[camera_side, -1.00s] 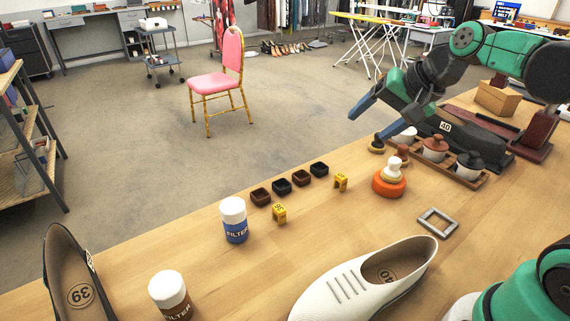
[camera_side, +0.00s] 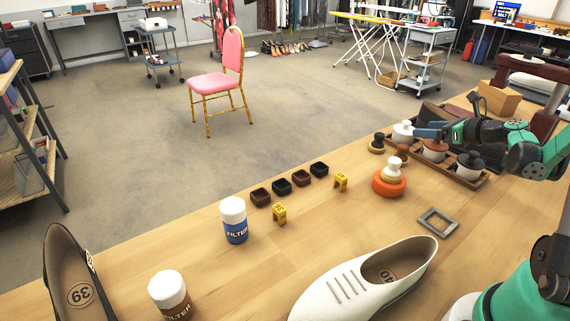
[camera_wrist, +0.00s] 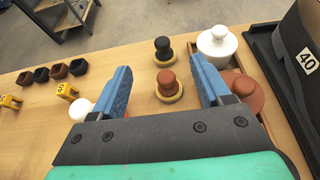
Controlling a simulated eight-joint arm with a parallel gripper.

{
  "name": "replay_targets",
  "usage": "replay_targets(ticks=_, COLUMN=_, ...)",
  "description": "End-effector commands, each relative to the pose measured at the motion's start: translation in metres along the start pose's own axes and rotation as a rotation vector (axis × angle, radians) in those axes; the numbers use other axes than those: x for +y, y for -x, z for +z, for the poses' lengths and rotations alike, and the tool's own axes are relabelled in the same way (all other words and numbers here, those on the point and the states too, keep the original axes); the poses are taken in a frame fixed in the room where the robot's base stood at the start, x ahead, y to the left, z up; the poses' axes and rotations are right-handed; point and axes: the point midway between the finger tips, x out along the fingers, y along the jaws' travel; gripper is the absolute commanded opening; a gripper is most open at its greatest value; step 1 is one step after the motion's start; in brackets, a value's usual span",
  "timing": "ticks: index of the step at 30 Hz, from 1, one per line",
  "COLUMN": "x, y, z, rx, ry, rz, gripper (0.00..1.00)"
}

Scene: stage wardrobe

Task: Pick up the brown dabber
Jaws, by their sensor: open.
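The brown dabber (camera_side: 402,151) stands upright on the table beside the tray of pots. In the wrist view the brown dabber (camera_wrist: 168,84), with its tan base, shows in the gap between my fingers, touching neither as far as I can see. My gripper (camera_wrist: 160,68) is open and empty. In the side view my gripper (camera_side: 424,131) is above and right of the dabber, over the pots. A black dabber (camera_wrist: 163,48) stands just beyond the brown one.
The wooden tray (camera_side: 478,184) holds pots with white (camera_side: 403,128), brown (camera_side: 434,144) and black (camera_side: 470,159) lids. Small cups (camera_side: 301,178), yellow markers (camera_side: 341,181) and a grey frame (camera_side: 438,221) lie nearby.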

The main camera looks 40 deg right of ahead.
Motion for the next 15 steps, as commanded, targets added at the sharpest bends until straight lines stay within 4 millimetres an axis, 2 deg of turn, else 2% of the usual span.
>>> replay_targets(ticks=3, x=0.0, y=-0.012, z=-0.027, rx=0.0, ry=0.001, rz=0.0, gripper=0.7)
replay_targets(ticks=6, x=0.0, y=-0.018, z=-0.043, rx=0.001, ry=0.002, rz=0.001, gripper=0.7)
replay_targets(ticks=11, x=0.0, y=-0.026, z=-0.052, rx=0.001, ry=0.003, rz=0.002, gripper=0.7)
replay_targets(ticks=15, x=0.001, y=-0.045, z=-0.052, rx=0.001, ry=0.003, rz=0.005, gripper=0.7)
